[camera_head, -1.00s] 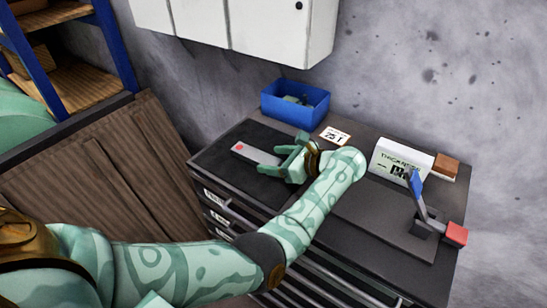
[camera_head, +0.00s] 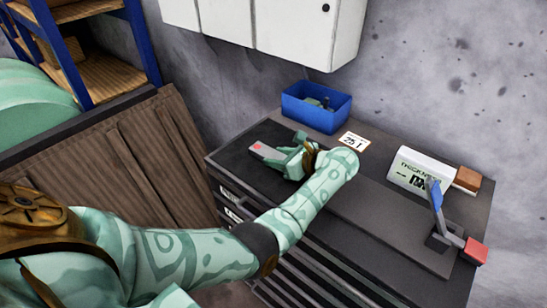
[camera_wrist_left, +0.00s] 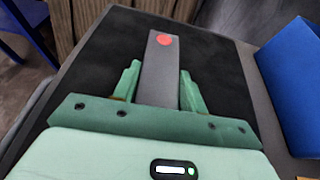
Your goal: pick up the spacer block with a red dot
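The spacer block (camera_head: 266,150) is a flat grey bar with a red dot near its far end. It lies on the black mat on the cabinet top. My left gripper (camera_head: 292,154) is low over the mat, at the block's near end. In the left wrist view, the block (camera_wrist_left: 160,75) runs between the two green fingers (camera_wrist_left: 158,82), with a narrow gap showing beside it, so the gripper looks open around it. The red dot end sticks out past the fingertips. The block's near end is hidden by the gripper. My right gripper is not in view.
A blue bin (camera_head: 316,106) with small parts stands behind the mat, and a white label card (camera_head: 354,141) lies beside it. A white thickness gauge box (camera_head: 420,170), a brown block (camera_head: 467,179) and a lever clamp with blue and red ends (camera_head: 438,215) are at the right.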

